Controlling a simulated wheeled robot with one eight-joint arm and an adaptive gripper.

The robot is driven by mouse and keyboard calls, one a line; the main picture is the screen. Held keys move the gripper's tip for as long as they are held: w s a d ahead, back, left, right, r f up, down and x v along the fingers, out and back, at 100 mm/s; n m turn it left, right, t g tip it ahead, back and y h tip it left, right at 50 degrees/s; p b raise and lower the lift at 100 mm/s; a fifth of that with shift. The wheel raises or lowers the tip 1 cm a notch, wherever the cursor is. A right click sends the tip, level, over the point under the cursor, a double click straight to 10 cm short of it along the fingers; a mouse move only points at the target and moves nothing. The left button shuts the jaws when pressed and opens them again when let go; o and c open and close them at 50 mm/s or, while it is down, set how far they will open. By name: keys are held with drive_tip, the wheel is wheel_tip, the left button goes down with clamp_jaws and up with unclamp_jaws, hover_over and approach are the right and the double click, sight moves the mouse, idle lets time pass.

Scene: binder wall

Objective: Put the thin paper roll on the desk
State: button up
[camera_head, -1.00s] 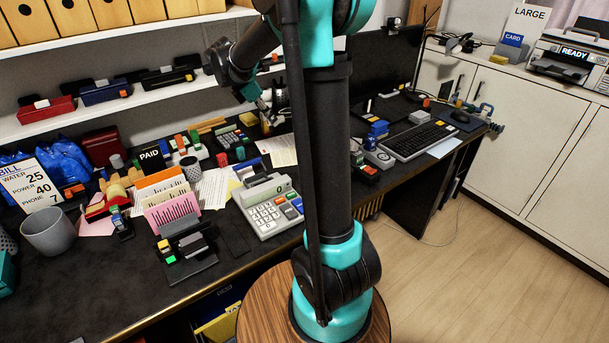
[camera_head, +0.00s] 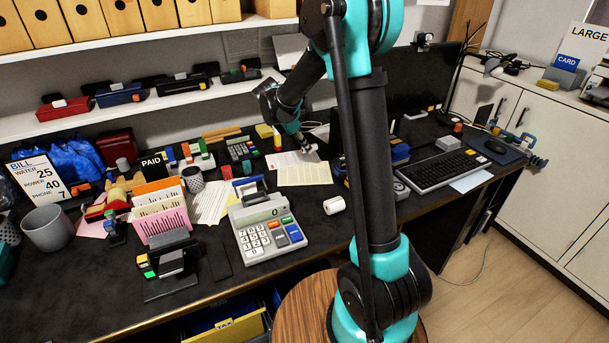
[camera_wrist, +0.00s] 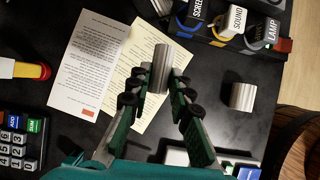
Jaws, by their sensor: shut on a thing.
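My gripper (camera_wrist: 156,88) is shut on the thin paper roll (camera_wrist: 160,68), a slim pale cylinder between its fingers in the wrist view. In the head view my gripper (camera_head: 312,155) is over the back part of the dark desk (camera_head: 300,250), near the printed sheets. I cannot tell whether the held roll touches the desk. A second, thicker and shorter paper roll (camera_head: 334,205) lies on the desk right of the calculator. It also shows at the right in the wrist view (camera_wrist: 243,96).
A cream sheet (camera_head: 303,175) and a white sheet (camera_wrist: 90,62) lie under my gripper. The calculator (camera_head: 265,230) is in front, a labelled switch block (camera_wrist: 225,25) beyond the fingers in the wrist view. The keyboard (camera_head: 445,172) is at right. Bare desk surrounds the loose roll.

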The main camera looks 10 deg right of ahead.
sight(309, 177)
wheel_tip(309, 177, down, 12)
drive_tip(key=shift+a+r, duration=0.1)
drive_tip(key=shift+r, duration=0.1)
drive_tip(key=shift+f, duration=0.15)
drive_tip(key=o, duration=0.8)
drive_tip(key=v, duration=1.2)
drive_tip(key=s+d+m+y, duration=0.3)
drive_tip(key=s+d+m, duration=0.6)
drive_tip(key=s, duration=0.4)
drive_tip(key=s+f+m+y, duration=0.1)
drive_tip(key=s+m, duration=0.3)
drive_tip(key=s, duration=0.1)
drive_tip(key=s+d+f+m+t, duration=0.1)
drive_tip(key=s+m, duration=0.3)
drive_tip(key=s, duration=0.1)
drive_tip(key=s+d+f+m+t+y, duration=0.1)
drive_tip(key=s+m, duration=0.3)
drive_tip(key=s, duration=0.1)
drive_tip(key=shift+s+d+f+m+y, duration=0.25)
drive_tip(key=shift+s+f+m+y, duration=0.05)
drive_tip(key=shift+s+m, duration=0.1)
